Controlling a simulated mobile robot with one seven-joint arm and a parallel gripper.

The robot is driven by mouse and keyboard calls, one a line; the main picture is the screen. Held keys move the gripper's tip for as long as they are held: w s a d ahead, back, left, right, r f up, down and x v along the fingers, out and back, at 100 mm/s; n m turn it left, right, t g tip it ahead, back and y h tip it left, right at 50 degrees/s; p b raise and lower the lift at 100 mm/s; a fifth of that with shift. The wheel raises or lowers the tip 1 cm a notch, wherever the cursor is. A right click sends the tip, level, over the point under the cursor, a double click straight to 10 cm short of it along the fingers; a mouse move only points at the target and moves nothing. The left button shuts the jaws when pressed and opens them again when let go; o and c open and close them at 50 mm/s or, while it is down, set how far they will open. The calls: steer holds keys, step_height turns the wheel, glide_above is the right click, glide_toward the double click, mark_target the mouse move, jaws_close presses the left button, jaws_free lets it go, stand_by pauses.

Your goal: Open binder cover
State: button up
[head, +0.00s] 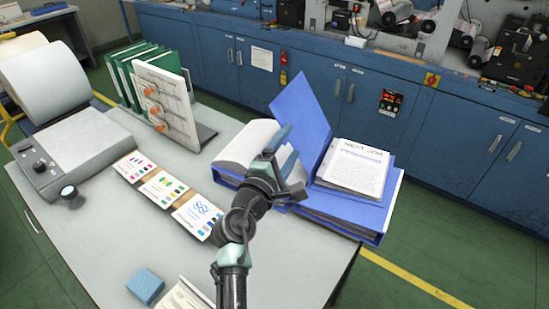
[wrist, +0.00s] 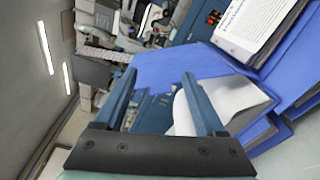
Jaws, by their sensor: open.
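A blue binder (head: 347,209) lies at the right end of the grey table. One blue cover panel (head: 303,112) stands up and tilts, between white pages (head: 247,143) at left and a printed stack headed "NEXT JOB" (head: 357,166) at right. My gripper (head: 291,165) is open at the standing panel, above the left pages. In the wrist view, the open fingers (wrist: 159,76) point toward the blue panel (wrist: 168,64), which spans the gap beyond the tips. I cannot tell whether they touch it. My gripper hides the panel's lower part in the head view.
Green binders (head: 140,68) and a white board with orange clips (head: 164,95) stand at the back left. Colour cards (head: 163,188) lie mid-table, left of my arm. A blue block (head: 145,286) is at the front. Blue cabinets (head: 450,125) stand behind.

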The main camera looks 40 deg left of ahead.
steer(key=v, duration=1.1)
steer(key=shift+s+b, duration=0.4)
steer(key=shift+b, duration=0.05)
